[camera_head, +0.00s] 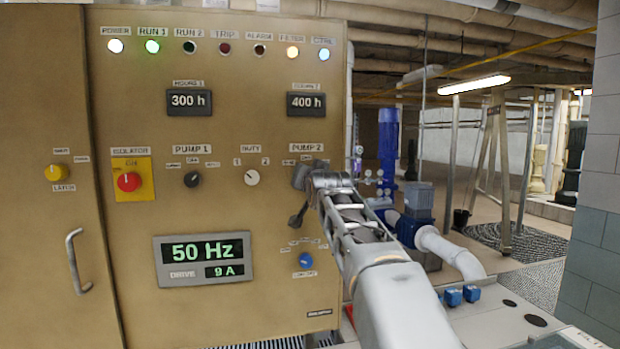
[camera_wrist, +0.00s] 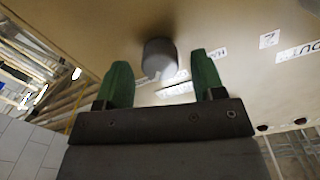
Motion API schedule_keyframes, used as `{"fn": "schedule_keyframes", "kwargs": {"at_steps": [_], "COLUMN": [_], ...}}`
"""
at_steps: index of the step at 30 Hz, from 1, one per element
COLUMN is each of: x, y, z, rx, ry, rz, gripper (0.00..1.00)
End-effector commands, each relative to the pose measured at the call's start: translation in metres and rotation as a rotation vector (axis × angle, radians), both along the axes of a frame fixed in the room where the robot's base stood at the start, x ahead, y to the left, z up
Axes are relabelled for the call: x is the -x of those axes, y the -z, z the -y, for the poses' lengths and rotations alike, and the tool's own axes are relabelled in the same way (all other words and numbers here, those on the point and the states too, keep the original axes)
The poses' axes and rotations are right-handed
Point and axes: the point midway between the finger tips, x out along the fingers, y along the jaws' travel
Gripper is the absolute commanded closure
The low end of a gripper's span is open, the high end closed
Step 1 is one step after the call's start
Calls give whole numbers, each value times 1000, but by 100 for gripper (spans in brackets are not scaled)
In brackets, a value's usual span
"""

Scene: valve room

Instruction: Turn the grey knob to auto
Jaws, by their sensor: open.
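The grey knob (camera_wrist: 158,50) shows in the wrist view on the tan panel. It lies between and slightly beyond my two green fingertips, with a gap on either side. In the wrist view my gripper (camera_wrist: 159,62) is open and holds nothing. In the head view my gripper (camera_head: 301,190) is at the panel just below the PUMP 2 label (camera_head: 307,148). It hides the knob there and most of the position marks, so I cannot read the knob's setting.
The white DUTY knob (camera_head: 251,177), dark PUMP 1 knob (camera_head: 192,179) and red isolator knob (camera_head: 129,181) are to the left. A blue knob (camera_head: 305,260) is below my gripper. The drive display (camera_head: 202,260) reads 50 Hz. Blue pumps (camera_head: 388,145) stand right of the cabinet.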

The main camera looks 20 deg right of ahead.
Motion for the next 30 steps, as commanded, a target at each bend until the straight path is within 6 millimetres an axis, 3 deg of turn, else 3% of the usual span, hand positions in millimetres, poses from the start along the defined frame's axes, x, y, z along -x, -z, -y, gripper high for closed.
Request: {"fn": "schedule_keyframes", "kwargs": {"at_steps": [8,21,30], "x": [10,94,129], "y": [2,1,-2], "z": [-2,-21,-28], "rx": [1,0,0], "ry": [0,1,0], "rz": [0,2,1], "gripper": [37,37,37]}}
